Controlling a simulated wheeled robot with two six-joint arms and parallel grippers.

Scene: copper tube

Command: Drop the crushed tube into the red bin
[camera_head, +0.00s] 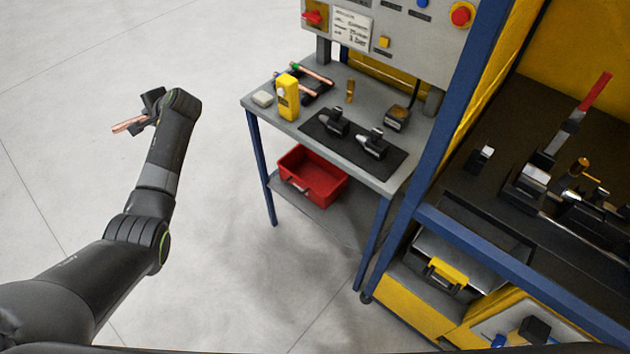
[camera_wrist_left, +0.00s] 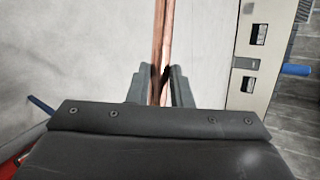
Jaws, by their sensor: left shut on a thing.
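My left gripper (camera_head: 150,112) is shut on a copper tube (camera_head: 128,125), held in the air over open floor to the left of the workbench. The tube also shows in the left wrist view (camera_wrist_left: 161,45), passing between the two fingers (camera_wrist_left: 161,88); its far end runs out of the picture, and I cannot tell its crushed part. The red bin (camera_head: 327,178) sits on the lower shelf under the bench, to the right of and apart from the gripper. It looks empty in the part that shows. My right gripper is not in view.
The grey workbench (camera_head: 262,118) holds a yellow device (camera_head: 287,97), a dark rack with tubes and dark tools on a black mat (camera_head: 345,150). A blue bench leg (camera_head: 261,168) stands left of the bin. A blue-framed machine fills the right. Floor at left is clear.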

